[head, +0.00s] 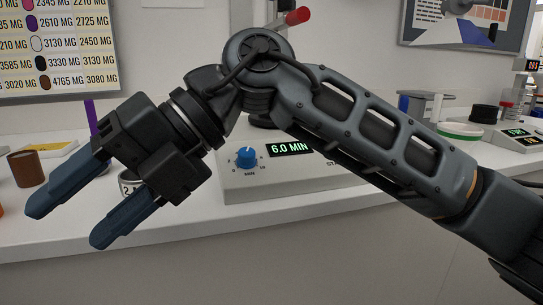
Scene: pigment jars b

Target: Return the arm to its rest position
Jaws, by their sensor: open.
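My gripper (82,222) is at the left in the head view, at the end of my arm. Its two blue fingers are spread apart, point down and to the left, and hold nothing. My arm reaches in from the lower right, bends at a joint at top centre and comes down to the gripper. The arm hides part of the counter and of the device behind it.
A white counter (330,215) runs along the wall. On it stand a device with a blue knob (245,157) and a "6.0 MIN" display (290,149), a brown jar (26,168), a partly hidden labelled jar (127,184) and a green-rimmed dish (460,131). A chart (60,50) hangs at the left.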

